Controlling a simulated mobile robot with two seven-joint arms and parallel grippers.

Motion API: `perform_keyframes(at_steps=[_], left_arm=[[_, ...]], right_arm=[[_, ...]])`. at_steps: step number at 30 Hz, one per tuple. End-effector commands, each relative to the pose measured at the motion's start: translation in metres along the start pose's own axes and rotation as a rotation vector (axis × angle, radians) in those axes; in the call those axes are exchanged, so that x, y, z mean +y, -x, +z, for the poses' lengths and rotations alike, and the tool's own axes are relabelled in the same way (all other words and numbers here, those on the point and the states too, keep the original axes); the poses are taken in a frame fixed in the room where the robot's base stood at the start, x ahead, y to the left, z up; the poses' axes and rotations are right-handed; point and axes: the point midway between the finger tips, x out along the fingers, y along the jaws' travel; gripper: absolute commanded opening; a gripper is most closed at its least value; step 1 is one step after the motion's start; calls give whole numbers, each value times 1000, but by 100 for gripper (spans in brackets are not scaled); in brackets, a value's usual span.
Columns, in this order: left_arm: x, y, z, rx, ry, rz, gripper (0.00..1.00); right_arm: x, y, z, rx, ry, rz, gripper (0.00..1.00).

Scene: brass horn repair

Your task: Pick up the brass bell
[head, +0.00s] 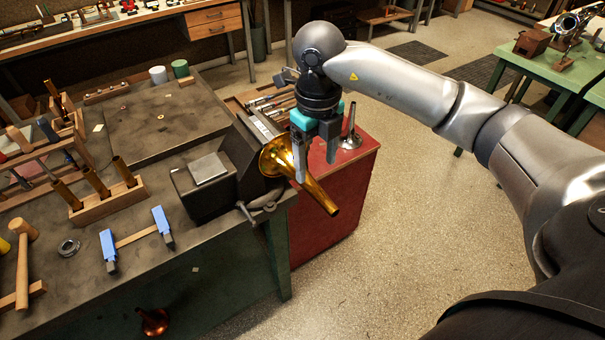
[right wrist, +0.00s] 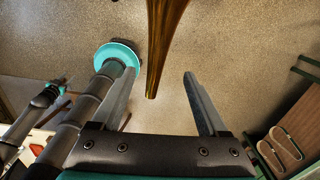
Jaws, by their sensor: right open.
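The brass bell (head: 317,194) is golden, with its wide flare against the vise (head: 215,170) at the bench edge and its narrow tail sticking out to the lower right, over the floor. My right gripper (head: 316,163) points down at the bell, its open fingers close to the tapering part and hiding some of it. In the right wrist view the bell's narrow tube (right wrist: 165,45) comes down from the top between the two spread fingers (right wrist: 160,78), with gaps on both sides. My left gripper is not seen in the head view.
A red cabinet (head: 335,205) with tools and a silver cone (head: 350,130) on top stands behind the bell. A wooden block with brass tubes (head: 105,195) and blue-jawed clamp (head: 135,238) lie on the bench. The floor (head: 400,240) to the right is clear.

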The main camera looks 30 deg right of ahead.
Motion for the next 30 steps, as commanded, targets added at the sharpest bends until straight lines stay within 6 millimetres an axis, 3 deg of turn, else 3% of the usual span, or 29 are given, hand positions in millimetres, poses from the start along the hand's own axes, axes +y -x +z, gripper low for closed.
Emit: perform_keyframes(at_steps=[3,10,18,27,30], left_arm=[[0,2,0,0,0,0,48],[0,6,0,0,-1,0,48],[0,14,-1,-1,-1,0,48],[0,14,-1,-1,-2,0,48],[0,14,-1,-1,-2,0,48]], right_arm=[[1,-17,0,2,-1,2,77],[2,-32,1,3,1,4,77],[5,-70,5,2,0,3,77],[5,-76,6,-1,1,2,77],[5,-76,6,-1,1,2,67]])
